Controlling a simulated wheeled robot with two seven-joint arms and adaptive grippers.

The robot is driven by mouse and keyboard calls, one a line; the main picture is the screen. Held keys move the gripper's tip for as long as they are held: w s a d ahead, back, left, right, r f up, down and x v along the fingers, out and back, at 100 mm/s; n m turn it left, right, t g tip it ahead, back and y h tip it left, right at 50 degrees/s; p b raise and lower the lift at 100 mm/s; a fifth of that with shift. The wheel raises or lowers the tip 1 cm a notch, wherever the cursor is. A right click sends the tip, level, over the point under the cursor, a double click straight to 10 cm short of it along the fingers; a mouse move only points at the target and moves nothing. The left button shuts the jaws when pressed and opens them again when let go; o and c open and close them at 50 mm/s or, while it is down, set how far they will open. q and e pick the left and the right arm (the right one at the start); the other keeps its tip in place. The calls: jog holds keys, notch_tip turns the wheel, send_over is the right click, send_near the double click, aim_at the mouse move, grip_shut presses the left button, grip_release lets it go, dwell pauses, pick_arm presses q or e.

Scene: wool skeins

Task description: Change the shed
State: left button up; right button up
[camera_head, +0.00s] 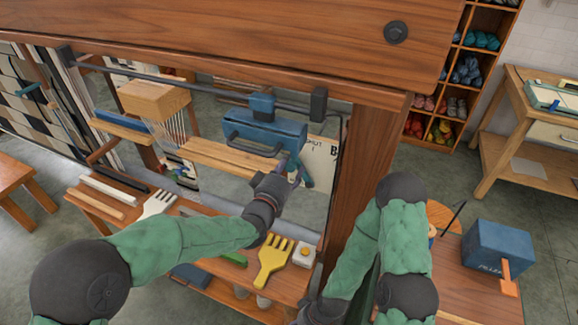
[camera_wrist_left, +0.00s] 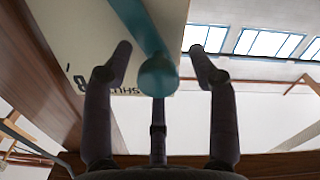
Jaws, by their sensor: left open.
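A teal lever (camera_head: 304,174) stands near the loom's right post, beside a pale panel (camera_head: 322,152) with dark lettering. My left gripper (camera_head: 285,169) reaches it from the front and hides part of it. In the left wrist view the lever's round knob (camera_wrist_left: 158,78) lies between the spread fingers of the left gripper (camera_wrist_left: 160,58), with gaps visible on both sides. The left gripper is open. My right gripper (camera_head: 320,312) is low at the bottom edge, mostly cut off, so its jaws cannot be read.
A blue handled box (camera_head: 265,134) hangs under the rail, close to my left gripper. A wooden block (camera_head: 152,98) with threads is farther left. A white comb (camera_head: 157,203) and a yellow comb (camera_head: 272,262) lie on the front shelf. The loom's thick right post (camera_head: 358,185) separates my arms.

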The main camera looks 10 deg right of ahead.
pick_arm(q)
grip_shut()
